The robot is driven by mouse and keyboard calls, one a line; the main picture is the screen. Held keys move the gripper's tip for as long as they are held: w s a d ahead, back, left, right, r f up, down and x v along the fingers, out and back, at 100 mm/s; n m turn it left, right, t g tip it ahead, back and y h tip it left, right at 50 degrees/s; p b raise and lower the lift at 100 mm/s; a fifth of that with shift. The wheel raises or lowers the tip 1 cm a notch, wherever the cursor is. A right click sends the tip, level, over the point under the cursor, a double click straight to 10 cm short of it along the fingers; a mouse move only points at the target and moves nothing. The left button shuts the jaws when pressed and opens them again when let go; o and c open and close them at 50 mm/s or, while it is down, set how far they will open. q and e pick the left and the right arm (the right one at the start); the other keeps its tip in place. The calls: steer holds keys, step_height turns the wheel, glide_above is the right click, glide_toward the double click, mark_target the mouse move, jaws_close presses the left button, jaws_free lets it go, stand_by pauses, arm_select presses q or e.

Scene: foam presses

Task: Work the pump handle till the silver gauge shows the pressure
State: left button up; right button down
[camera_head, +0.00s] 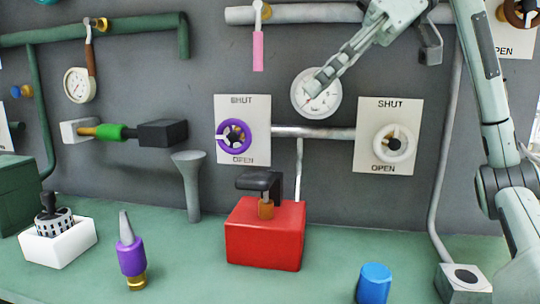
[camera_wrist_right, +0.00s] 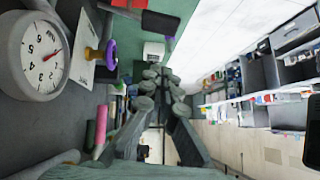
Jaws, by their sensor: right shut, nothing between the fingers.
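A red box (camera_head: 262,238) stands on the green bench with a black handle (camera_head: 258,182) on a short brown post on top; it looks like the pump. The silver-rimmed gauge (camera_head: 329,103) is on the grey wall above and right of it. It also shows large in the wrist view (camera_wrist_right: 35,65), with its red needle between the numbers. My right gripper (camera_head: 318,88) is in front of this gauge in the head view, partly covering its face. Its fingers are together and empty, well above the pump handle. They also show in the wrist view (camera_wrist_right: 160,78). My left gripper is not in view.
A purple valve wheel (camera_head: 233,126) and a white valve wheel (camera_head: 383,143) sit on SHUT/OPEN plates. Another gauge (camera_head: 77,85) hangs at left.

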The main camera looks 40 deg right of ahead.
steer(key=shift+w+f, duration=0.1)
glide_above(250, 175)
steer(key=s+d, duration=0.2)
step_height(250, 175, down, 8)
steer(key=shift+w+d+f, duration=0.1)
steer(key=shift+w+f, duration=0.05)
steer(key=shift+f, duration=0.3)
steer(key=shift+f+b, duration=0.35)
steer(key=shift+f, duration=0.35)
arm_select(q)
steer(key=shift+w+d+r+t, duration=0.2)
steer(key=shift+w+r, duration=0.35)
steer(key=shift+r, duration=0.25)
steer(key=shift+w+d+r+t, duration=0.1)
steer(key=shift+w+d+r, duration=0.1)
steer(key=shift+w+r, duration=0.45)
arm_select(e)
steer(key=shift+s+f, duration=0.2)
steer(key=shift+f, duration=0.05)
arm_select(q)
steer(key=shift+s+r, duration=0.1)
